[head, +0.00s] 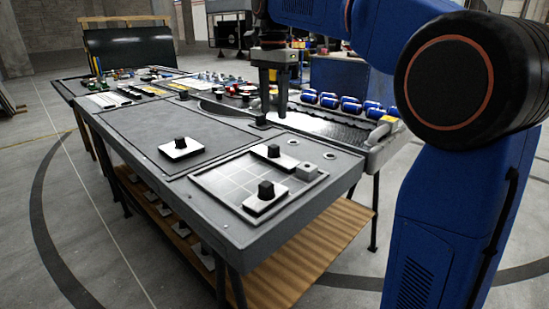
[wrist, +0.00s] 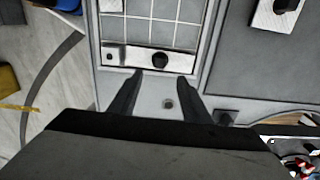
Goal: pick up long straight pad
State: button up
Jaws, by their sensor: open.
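A long straight light pad with a black knob (head: 262,151) lies along the far edge of the gridded tray in the head view. In the wrist view this pad (wrist: 183,64) lies across the tray's near end, with a small grey block (wrist: 110,55) at its left. My gripper (head: 274,114) points down beyond the tray in the head view. In the wrist view its fingertips (wrist: 160,78) are spread and empty, just short of the pad. I cannot tell their height over it.
A second knobbed pad (head: 254,206) lies at the tray's (head: 205,184) near corner. A third (head: 172,152) lies on the grey tabletop at left. The tabletop between is mostly clear.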

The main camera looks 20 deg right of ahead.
aim_at(274, 146)
notch_tip(274, 146, down, 11)
jog(key=shift+f, duration=0.1)
grip_shut()
dwell(0.6)
